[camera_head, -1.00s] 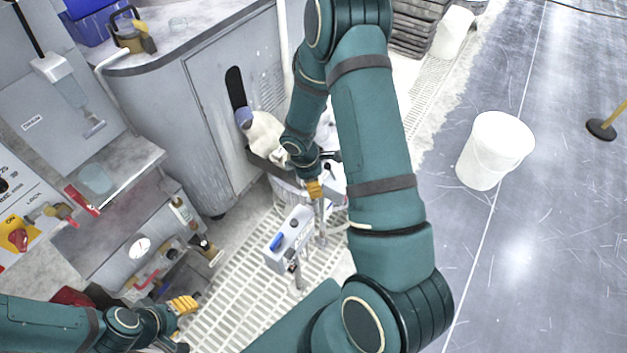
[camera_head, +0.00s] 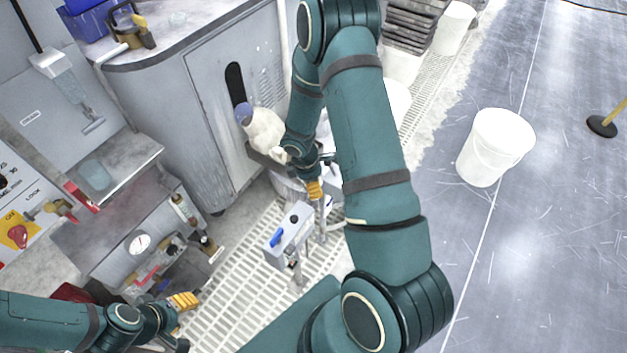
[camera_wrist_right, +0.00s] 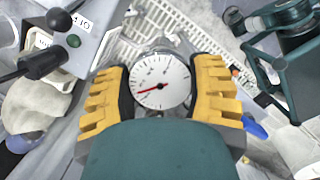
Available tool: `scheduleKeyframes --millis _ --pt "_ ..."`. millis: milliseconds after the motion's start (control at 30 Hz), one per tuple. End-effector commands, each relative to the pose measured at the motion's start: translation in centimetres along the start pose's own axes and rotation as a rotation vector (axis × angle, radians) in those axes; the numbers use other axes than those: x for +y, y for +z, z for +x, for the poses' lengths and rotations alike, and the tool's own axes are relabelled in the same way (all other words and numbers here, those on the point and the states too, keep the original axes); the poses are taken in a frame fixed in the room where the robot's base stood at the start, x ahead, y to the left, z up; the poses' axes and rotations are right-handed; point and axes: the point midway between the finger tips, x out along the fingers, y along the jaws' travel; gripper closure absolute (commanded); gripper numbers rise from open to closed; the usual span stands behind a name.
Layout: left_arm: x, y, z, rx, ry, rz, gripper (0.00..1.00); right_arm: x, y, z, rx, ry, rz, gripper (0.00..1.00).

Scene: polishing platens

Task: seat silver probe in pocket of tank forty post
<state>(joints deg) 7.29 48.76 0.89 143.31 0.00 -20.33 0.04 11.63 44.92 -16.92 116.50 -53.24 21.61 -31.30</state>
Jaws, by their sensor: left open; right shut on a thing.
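My right gripper (camera_head: 315,190) is shut on the silver probe (camera_head: 322,218), which points down below the yellow fingers. In the right wrist view a round white dial with a red needle (camera_wrist_right: 160,82) sits between the yellow fingers (camera_wrist_right: 160,95); it appears to be the probe's head. A grey box with a blue handle (camera_head: 288,240) stands on a post left of the probe. I cannot make out the pocket. My left gripper (camera_head: 188,306) is open and empty at lower left.
A grey cabinet (camera_head: 215,110) and control bench with valves and a gauge (camera_head: 139,244) fill the left. White floor grating (camera_head: 235,290) lies under the posts. My right arm hides part of the middle.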

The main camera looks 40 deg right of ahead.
Motion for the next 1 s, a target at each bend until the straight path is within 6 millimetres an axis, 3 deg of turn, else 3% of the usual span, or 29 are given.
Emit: scheduleKeyframes --millis 500,533,600,1000 --pt "0.0 0.0 0.0 0.0 0.0 0.0 0.53 0.0 -0.2 1.1 -0.001 0.0 0.0 0.8" --pt "0.0 0.0 0.0 0.0 0.0 0.0 0.53 0.0 -0.2 1.1 -0.001 0.001 0.0 0.33" --pt "0.0 0.0 0.0 0.0 0.0 0.0 0.53 0.0 -0.2 1.1 0.0 0.001 0.0 0.1" --pt "0.0 0.0 0.0 0.0 0.0 0.0 0.53 0.1 -0.2 0.7 0.001 0.002 0.001 0.1"
